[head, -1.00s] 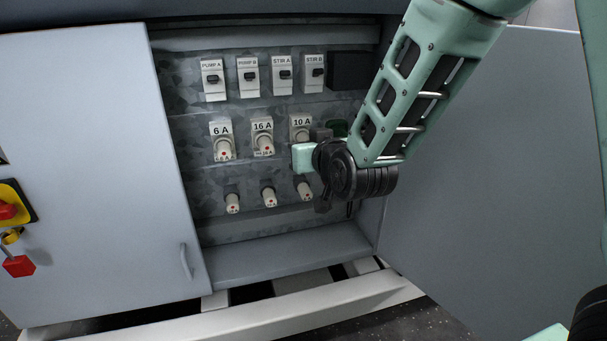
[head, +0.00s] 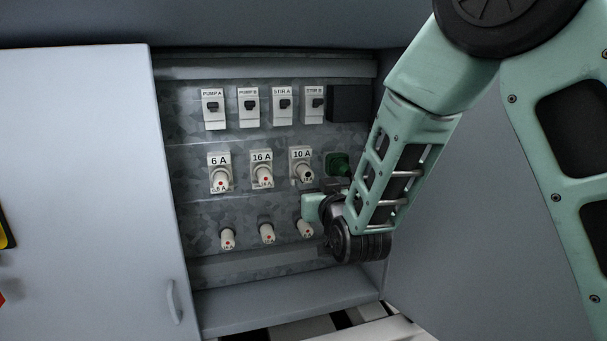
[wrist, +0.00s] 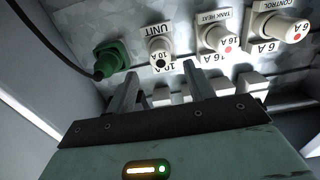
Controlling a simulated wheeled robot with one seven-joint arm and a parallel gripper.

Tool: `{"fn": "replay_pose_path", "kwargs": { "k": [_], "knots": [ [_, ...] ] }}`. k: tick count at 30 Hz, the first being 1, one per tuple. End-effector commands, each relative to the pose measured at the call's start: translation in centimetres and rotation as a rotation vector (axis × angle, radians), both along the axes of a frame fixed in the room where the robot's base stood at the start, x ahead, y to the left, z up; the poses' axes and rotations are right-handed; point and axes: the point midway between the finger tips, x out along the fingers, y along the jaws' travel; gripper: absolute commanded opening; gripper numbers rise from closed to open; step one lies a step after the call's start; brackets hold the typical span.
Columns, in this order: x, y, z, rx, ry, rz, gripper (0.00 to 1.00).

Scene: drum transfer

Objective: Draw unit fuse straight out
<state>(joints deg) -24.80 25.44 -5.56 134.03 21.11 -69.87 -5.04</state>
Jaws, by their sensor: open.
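The unit fuse (head: 303,172) is the white 10 A holder at the right end of the fuse row in the open cabinet. In the wrist view the unit fuse (wrist: 160,55) appears upside down under its UNIT label, with a dark centre. It sits in its holder. My gripper (wrist: 165,88) is open and empty, its two dark fingers apart and pointing at the panel. The fuse shows beyond the fingertips, roughly between their lines, with no contact visible. In the head view my gripper's mint body (head: 313,207) appears below and right of the fuse; its fingers cannot be made out.
The 16 A fuse (head: 262,176) and 6 A fuse (head: 221,180) are to the left. A green plug with a cable (wrist: 108,60) is close beside the unit fuse. Cabinet doors stand open.

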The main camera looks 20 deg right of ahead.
Motion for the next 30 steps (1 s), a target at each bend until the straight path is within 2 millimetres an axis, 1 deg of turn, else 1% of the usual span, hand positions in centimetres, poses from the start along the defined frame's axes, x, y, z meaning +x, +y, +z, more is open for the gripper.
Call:
{"fn": "replay_pose_path", "kwargs": {
  "k": [9, 15, 21, 30],
  "knots": [
    [4.5, -0.1, 0.0, -0.001, -0.001, -0.002, 0.53],
    [6.6, 0.0, 0.0, 0.0, -0.001, 0.0, 0.53],
    [7.6, 0.0, 0.0, -0.001, 0.0, 0.0, 0.53],
    [7.7, 0.0, 0.0, 0.0, 0.0, 0.0, 0.53]
  ]
}}
